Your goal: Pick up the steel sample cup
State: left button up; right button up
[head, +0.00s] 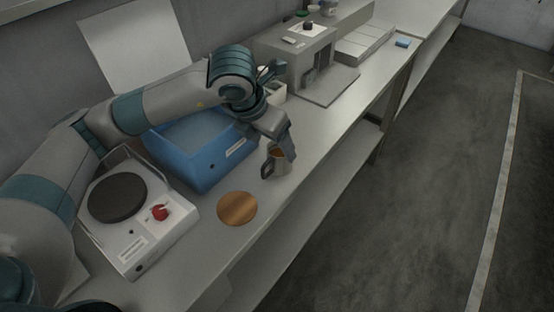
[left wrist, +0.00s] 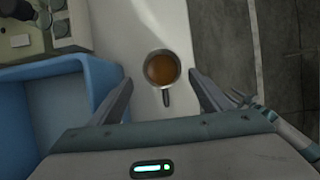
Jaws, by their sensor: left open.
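The steel sample cup (head: 281,163) stands upright on the bench near its front edge, beside the blue tub, with brown contents and a dark handle. In the left wrist view the cup (left wrist: 162,69) is a round rim ahead of my jaws, its handle pointing back between them. My left gripper (head: 287,150) is at the cup in the head view, partly covering it. In the left wrist view my left gripper (left wrist: 162,88) is open, one finger on each side of the handle line, with nothing held. I cannot tell whether a finger touches the cup.
A blue tub (head: 205,172) stands left of the cup. A round wooden disc (head: 237,208) lies nearer, and a white hot plate (head: 134,222) with a red knob is at lower left. A grey machine (head: 293,62) stands farther back. The bench front edge is close to the cup.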

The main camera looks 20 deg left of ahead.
aim_at(277, 147)
pick_arm(q)
jog(key=x, duration=0.1)
jog(key=p+x, duration=0.1)
jog(key=x, duration=0.1)
jog(key=shift+d, duration=0.25)
jog(key=shift+w+f, duration=0.15)
jog(key=shift+f, duration=0.35)
pick_arm(e)
jog(key=shift+a+r+t, duration=0.3)
jog(key=shift+a+r, duration=0.15)
jog(key=shift+a, duration=0.05)
pick_arm(q)
jog(key=c, duration=1.4)
jog(key=shift+o, duration=0.2)
jog(key=shift+r, duration=0.15)
